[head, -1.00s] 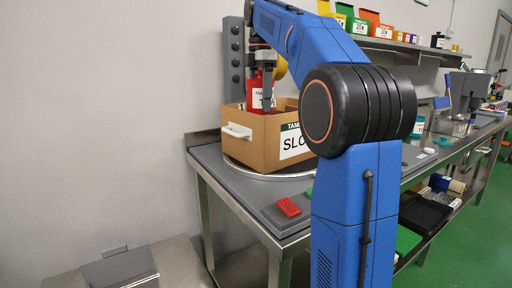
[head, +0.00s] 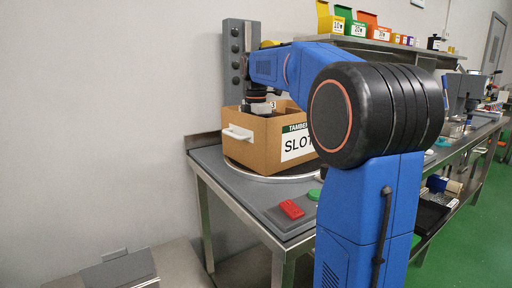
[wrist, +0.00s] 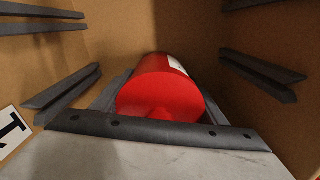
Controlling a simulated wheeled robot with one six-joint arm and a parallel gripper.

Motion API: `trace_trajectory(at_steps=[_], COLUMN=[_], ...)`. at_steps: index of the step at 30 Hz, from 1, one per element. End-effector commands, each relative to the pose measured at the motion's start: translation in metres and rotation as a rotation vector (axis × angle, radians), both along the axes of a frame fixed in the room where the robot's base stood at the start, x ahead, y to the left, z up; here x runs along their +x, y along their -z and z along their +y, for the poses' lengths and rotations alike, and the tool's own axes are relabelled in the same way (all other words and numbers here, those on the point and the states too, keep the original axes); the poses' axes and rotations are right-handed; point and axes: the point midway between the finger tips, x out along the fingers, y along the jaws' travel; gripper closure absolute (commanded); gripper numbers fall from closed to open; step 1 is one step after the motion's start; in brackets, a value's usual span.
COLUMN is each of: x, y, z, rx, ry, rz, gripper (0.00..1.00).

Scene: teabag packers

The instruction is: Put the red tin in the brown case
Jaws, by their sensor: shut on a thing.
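The brown case (head: 252,146) stands on a round plate on the bench in the head view, with a white handle and a "SLOT" label. My gripper (wrist: 160,118) reaches down inside it, and in the head view its fingers are hidden by the case wall. The red tin (wrist: 160,95) shows in the wrist view between my fingers, with brown case walls (wrist: 190,30) around it. My gripper is shut on the tin. I cannot tell whether the tin touches the case floor.
Dark slotted rails (wrist: 262,75) line the inner case walls on both sides. A grey post (head: 233,60) stands behind the case. A red block (head: 291,209) lies on the bench front corner. A shelf with coloured boxes (head: 358,28) is at the back right.

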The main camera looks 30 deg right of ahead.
Motion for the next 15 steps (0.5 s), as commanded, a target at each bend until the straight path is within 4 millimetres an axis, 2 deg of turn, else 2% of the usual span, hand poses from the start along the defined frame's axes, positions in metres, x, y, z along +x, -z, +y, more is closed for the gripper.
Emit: trace_trajectory(at_steps=[12,13,15], x=[-0.0001,0.0000,0.0001], y=[0.0049,0.0054,0.0051], z=[0.0000,0.0000,0.0000], rx=[0.000,0.000,0.000], ry=[0.000,0.000,0.000], rz=[0.000,0.000,0.000], gripper=[0.57,0.31,0.15])
